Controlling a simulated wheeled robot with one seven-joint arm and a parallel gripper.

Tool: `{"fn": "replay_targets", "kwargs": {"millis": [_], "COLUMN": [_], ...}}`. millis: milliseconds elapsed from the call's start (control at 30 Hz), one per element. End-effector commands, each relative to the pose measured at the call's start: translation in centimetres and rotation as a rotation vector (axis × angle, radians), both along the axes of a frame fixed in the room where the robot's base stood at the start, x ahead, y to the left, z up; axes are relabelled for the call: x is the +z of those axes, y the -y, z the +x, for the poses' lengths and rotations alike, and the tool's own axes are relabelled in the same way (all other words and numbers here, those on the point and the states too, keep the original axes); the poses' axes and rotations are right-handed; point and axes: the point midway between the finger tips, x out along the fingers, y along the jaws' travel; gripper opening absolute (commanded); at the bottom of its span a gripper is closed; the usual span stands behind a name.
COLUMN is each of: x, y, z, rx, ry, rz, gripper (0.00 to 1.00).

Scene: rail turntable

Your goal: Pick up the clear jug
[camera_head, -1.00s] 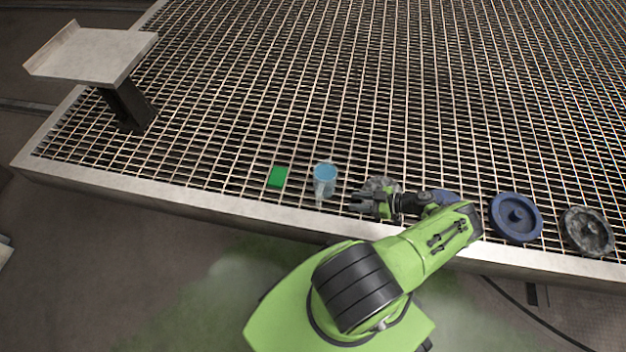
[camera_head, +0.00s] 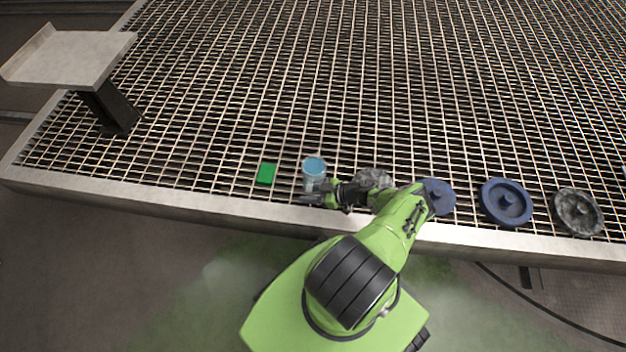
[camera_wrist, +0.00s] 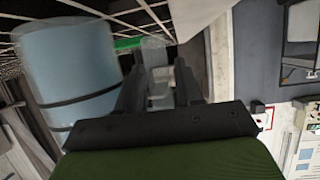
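The clear jug (camera_head: 314,171), pale blue and see-through, stands on the metal grating near its front edge. In the wrist view the jug (camera_wrist: 75,70) fills the left side, beside my fingers. My gripper (camera_head: 318,194) is at the near side of the jug, low over the grating. In the wrist view my gripper (camera_wrist: 158,75) has its two dark fingers apart. A pale see-through piece, seemingly the jug's handle (camera_wrist: 155,52), shows between or just beyond the fingertips; I cannot tell whether they touch it.
A green block (camera_head: 266,174) lies left of the jug. A grey mottled wheel (camera_head: 374,178) lies close behind my arm. Two blue wheels (camera_head: 436,197) (camera_head: 506,203) and another mottled wheel (camera_head: 577,212) lie to the right. The grating beyond is clear; a raised plate (camera_head: 68,58) stands far left.

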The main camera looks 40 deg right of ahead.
Motion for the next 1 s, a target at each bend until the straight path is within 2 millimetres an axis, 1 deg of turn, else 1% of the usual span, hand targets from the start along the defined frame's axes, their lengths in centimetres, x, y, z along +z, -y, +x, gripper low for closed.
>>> {"fn": "replay_targets", "kwargs": {"millis": [33,200,233,633,700,767,1000], "x": [0.0,0.0,0.0,0.1,0.4,1.2,7.1], "y": [0.0,0.0,0.0,0.1,0.1,0.0,0.1], "z": [0.0,0.0,0.0,0.0,0.0,0.0,0.0], "rx": [0.0,0.0,0.0,0.0,0.001,0.002,0.003], "ry": [0.0,0.0,0.0,0.004,0.004,0.004,0.003], "rz": [0.0,0.0,0.0,-0.001,-0.001,-0.001,-0.003], "gripper": [0.28,0.02,0.0,0.0,0.0,0.0,0.0]}}
